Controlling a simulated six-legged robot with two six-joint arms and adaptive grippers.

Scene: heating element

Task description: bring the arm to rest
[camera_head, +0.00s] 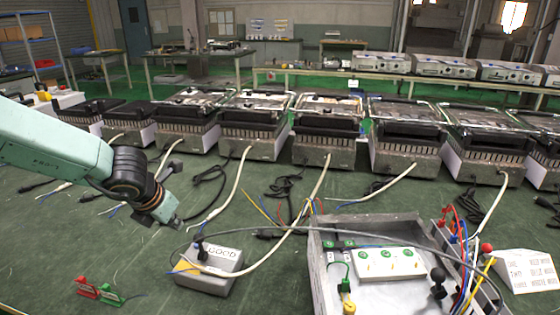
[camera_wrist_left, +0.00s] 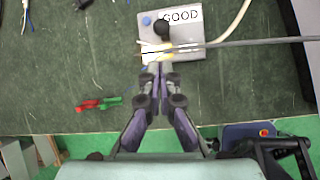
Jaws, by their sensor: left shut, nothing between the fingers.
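My left arm comes in from the left in the head view. Its gripper (camera_head: 172,219) hangs low over the green bench, left of the grey box marked GOOD (camera_head: 210,268). In the wrist view the two fingers (camera_wrist_left: 160,78) are together, shut and empty, pointing toward the GOOD box (camera_wrist_left: 192,22). The fingertips overlap the box's lower left edge there. I cannot tell whether they touch it. My right gripper is in neither view.
Red and green clips (camera_head: 98,291) lie on the bench near its front edge. A metal tray (camera_head: 318,262) with a white switch panel (camera_head: 390,263) stands right. Several heating units (camera_head: 255,125) line the back. Loose cables cross the bench; a white sign (camera_head: 528,270) stands far right.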

